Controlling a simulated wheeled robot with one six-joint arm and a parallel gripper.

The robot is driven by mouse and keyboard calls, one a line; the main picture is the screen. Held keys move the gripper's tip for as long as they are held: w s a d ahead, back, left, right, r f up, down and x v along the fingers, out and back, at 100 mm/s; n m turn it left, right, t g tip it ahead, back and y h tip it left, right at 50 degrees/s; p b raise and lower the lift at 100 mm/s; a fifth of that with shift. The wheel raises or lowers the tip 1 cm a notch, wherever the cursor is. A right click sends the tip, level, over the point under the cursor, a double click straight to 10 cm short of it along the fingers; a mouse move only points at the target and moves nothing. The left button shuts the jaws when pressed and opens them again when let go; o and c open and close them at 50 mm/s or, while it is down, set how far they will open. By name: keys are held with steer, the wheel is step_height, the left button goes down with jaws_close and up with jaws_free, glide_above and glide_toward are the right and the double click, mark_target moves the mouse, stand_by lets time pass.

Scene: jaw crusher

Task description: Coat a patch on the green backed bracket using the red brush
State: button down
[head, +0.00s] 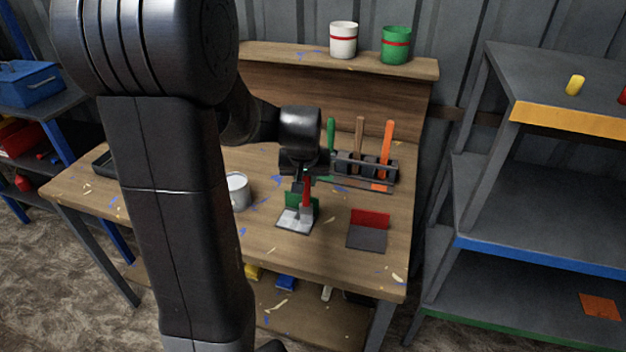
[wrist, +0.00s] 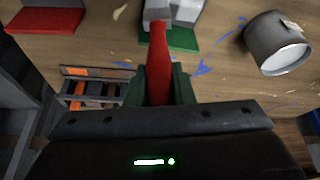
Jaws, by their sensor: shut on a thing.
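My gripper (head: 301,174) is shut on the red brush (head: 306,193), gripping its handle. In the wrist view the red handle (wrist: 159,70) runs up from between the fingers. The brush points down at the green backed bracket (head: 290,222), which has a grey plate in front of a green back. The bracket's green back (wrist: 182,40) also shows in the wrist view. The brush head overlaps the bracket's grey plate in the head view; whether it touches cannot be told. The brush and gripper hide part of the bracket.
A red backed bracket (head: 369,222) stands to the right. A metal can (head: 238,190) stands left of the green backed bracket. Behind is a rack (head: 365,165) with green, brown and orange handled tools. White (head: 343,40) and green (head: 396,45) cans stand on the upper shelf.

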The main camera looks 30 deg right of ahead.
steer(key=w+a, duration=0.5)
steer(key=w, duration=0.1)
steer(key=shift+w+b, duration=0.2)
steer(key=shift+b, duration=0.2)
stand_by(0.5)
step_height(320, 180, up, 6)
steer(key=p, duration=0.4)
stand_by(0.3)
